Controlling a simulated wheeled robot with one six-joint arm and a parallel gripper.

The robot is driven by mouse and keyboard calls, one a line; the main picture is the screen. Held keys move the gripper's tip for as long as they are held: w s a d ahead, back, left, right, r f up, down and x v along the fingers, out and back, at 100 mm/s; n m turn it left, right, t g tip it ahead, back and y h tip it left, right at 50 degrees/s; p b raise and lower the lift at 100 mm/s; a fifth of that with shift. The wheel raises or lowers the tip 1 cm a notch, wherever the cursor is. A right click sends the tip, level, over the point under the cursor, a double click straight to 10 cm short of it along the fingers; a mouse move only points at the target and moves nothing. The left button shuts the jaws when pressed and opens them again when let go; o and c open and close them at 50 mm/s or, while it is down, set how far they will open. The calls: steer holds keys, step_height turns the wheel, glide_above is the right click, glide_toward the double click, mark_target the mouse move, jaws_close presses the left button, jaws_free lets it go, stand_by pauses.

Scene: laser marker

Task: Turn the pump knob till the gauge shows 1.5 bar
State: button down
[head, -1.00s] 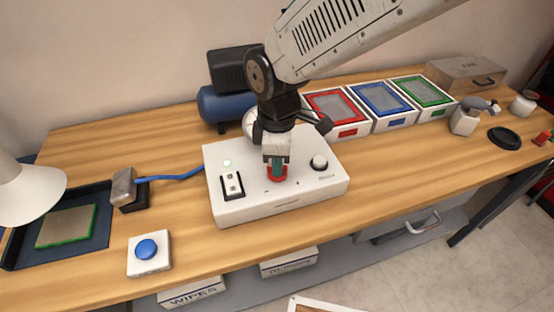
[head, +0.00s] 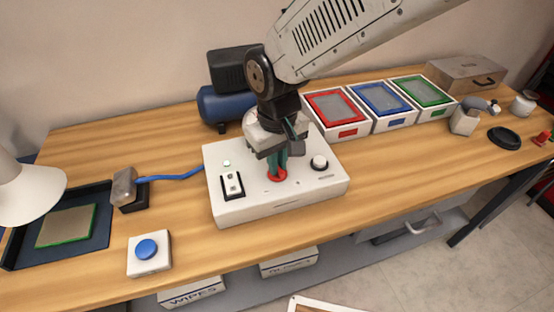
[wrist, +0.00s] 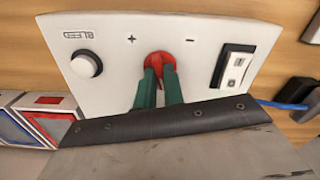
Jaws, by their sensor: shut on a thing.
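The white pump box (head: 240,202) stands on the bench in the middle of the head view. Its red knob (head: 278,176) sits on the top face and also shows in the wrist view (wrist: 159,59), between plus and minus marks. My gripper (head: 277,166) points down over the box, and its two green fingers are shut on the red knob (wrist: 158,80). The gauge is not visible; my arm and gripper hide the part of the box behind the knob.
A white bleed knob (head: 319,163) and a black-framed rocker switch (head: 232,184) flank the red knob on the box. A blue cable (head: 175,178) runs left from it. Red, blue and green framed trays (head: 385,98) stand behind right. Bench front right is clear.

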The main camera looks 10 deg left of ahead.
steer(key=m, duration=0.5)
steer(key=shift+m, duration=0.3)
steer(key=m, duration=0.5)
steer(key=shift+m, duration=0.3)
steer(key=c, duration=1.5)
jaws_free()
step_height(320, 180, up, 8)
steer(key=shift+f, duration=0.1)
